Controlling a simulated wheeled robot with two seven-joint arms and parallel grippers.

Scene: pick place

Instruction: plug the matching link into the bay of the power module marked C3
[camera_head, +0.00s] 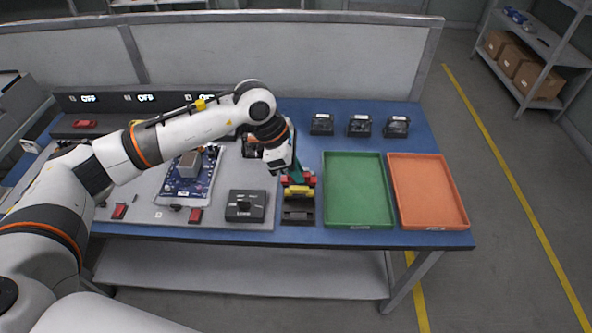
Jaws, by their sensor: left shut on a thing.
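My left gripper (291,171) is over the right part of the table, at the back of a dark rack (298,217). It is shut on a small teal-green piece (297,173), seemingly a link, partly hidden by the gripper. A red link (304,181) and a yellow link (298,191) sit in the rack just below it. I cannot tell whether the green piece touches the rack. A long dark unit with several lit "OFF" displays (146,97) stands at the back left, partly behind my left arm. No C3 mark is readable. My right gripper is not in view.
A green tray (357,224) and an orange tray (430,222) lie empty at the right. Several black modules (359,125) stand behind them. A circuit board (190,187), a black switch box (246,205) and red pieces (195,215) occupy the grey mat.

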